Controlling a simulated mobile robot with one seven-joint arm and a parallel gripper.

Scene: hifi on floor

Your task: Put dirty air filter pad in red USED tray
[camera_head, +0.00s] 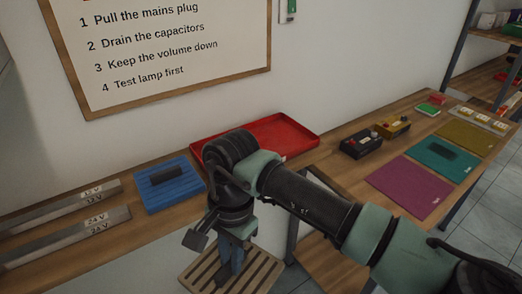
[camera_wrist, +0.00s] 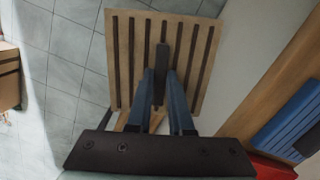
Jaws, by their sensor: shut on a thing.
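My gripper (camera_head: 230,262) points down over a slatted wooden rack (camera_wrist: 205,90) below the bench. Its two blue fingers (camera_wrist: 161,98) are shut on a dark grey pad (camera_wrist: 161,62), seen narrow edge on in the wrist view. I cannot read dirt or a label on it. The pad is close above the slats; I cannot tell whether it touches them. The red tray (camera_head: 306,135) stands on the bench by the wall, with my arm hiding its front left part. I see no USED label. A corner of it shows in the wrist view (camera_wrist: 272,168).
A blue ribbed mat (camera_head: 180,195) bears a dark block. Metal bars (camera_head: 60,238) lie to its left. Right of the tray are a black box (camera_head: 361,145), a yellow box (camera_head: 392,126), and purple (camera_head: 410,187), teal and olive mats. A dark block lies on the teal mat.

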